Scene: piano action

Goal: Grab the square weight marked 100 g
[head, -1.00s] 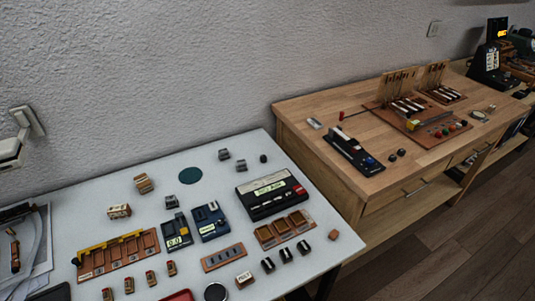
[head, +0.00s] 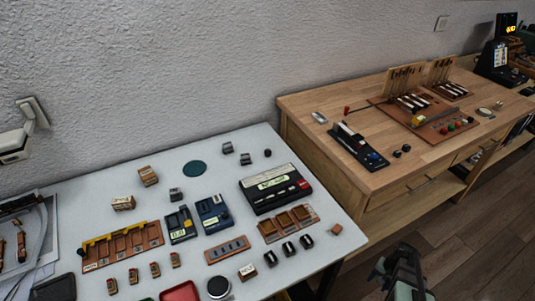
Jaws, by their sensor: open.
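On the white table stand small dark grey square blocks that could be weights: one at the back (head: 228,147), one beside it (head: 245,159), and one further left (head: 175,195). Their markings are too small to read, so I cannot tell which is marked 100 g. My gripper (head: 402,262) shows at the bottom right of the head view, beyond the white table's right edge and over the floor. It is open and touches none of these blocks. The lower part of the arm is cut off by the frame.
The white table (head: 100,178) also holds a black device with a display (head: 274,188), two small blue-black devices (head: 212,213), a wooden compartment tray (head: 122,247), a red tray (head: 180,291) and several small dark pieces. A wooden bench (head: 340,108) with piano parts adjoins at right.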

